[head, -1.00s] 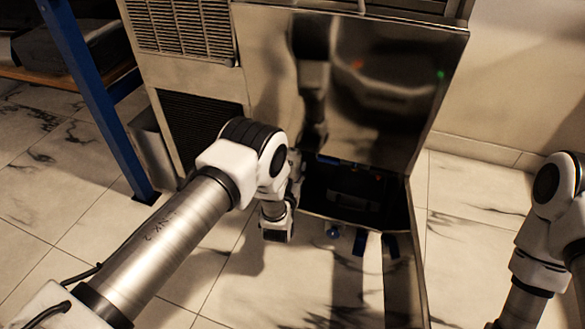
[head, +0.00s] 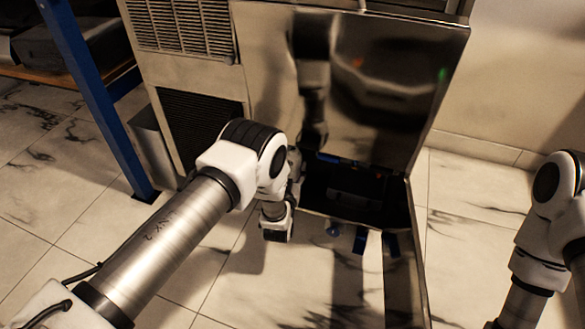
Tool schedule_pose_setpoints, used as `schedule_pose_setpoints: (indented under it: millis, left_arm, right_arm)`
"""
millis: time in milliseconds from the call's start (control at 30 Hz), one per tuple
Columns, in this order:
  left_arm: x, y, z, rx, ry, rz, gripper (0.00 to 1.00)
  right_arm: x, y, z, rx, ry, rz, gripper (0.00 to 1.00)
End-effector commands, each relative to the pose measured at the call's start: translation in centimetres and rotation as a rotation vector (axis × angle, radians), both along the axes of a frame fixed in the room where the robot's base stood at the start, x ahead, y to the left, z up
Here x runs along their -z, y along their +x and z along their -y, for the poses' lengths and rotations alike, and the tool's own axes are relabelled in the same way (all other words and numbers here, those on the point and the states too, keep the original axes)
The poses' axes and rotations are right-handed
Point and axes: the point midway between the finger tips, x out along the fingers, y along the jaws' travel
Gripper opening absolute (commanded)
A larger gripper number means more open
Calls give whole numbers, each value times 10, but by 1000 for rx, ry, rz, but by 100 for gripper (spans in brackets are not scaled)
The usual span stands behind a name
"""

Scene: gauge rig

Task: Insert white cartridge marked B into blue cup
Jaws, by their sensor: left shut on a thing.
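My left gripper (head: 296,182) is beside the left edge of the open cabinet compartment, mostly behind my own wrist. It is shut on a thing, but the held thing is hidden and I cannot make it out. No white cartridge or letter B shows clearly. A small round blue thing (head: 333,230), possibly the blue cup, is at the compartment's front edge, to the right of and below the gripper and apart from it. My right arm shows at the right edge; its gripper is out of the picture.
The dark open compartment (head: 350,192) lies below a shiny steel panel (head: 375,85). A blue post (head: 95,95) and shelf (head: 70,72) stand at the left. The marble floor (head: 225,280) in front is clear.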

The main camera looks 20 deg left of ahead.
Motion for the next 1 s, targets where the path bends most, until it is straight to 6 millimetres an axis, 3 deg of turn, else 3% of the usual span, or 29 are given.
schedule_pose_setpoints:
  millis: [1000]
  left_arm:
    - [26, 0, 0, 0, 0, 1, 3]
  right_arm:
    - [19, 0, 0, 0, 0, 0, 86]
